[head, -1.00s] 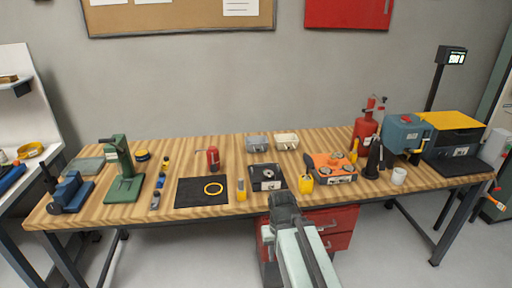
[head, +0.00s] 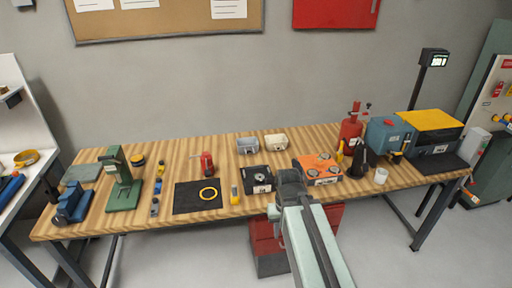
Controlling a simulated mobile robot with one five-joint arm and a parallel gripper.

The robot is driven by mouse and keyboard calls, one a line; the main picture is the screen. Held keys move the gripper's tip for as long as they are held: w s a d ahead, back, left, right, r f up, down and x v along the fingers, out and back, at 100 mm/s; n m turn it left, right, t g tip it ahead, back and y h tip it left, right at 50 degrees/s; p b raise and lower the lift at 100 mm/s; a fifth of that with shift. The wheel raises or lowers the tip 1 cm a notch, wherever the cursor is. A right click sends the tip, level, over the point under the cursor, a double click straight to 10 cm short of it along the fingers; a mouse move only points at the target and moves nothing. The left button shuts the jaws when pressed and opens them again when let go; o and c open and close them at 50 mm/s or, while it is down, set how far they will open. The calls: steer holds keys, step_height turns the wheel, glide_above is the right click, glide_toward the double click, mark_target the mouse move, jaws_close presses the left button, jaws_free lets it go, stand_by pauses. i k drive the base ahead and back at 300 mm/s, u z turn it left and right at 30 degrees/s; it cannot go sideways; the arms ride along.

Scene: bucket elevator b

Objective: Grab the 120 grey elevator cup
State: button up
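The grey elevator cup (head: 247,145) stands toward the back of the wooden workbench, left of a cream cup (head: 276,142) of similar shape. Any size marking on the cups is too small to read. My gripper (head: 289,172) is at the end of my arm over the front part of the bench, in front of and to the right of the grey cup, clearly apart from it. Its fingertips are small and dark, and I cannot tell whether they are open.
A black tray (head: 258,187) lies between my gripper and the grey cup. An orange box (head: 318,178) is just right of my gripper. Bare wood surrounds the cups.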

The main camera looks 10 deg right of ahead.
mark_target(248, 149)
steer(key=z, duration=0.05)
steer(key=i, duration=1.6)
steer(key=u, duration=2)
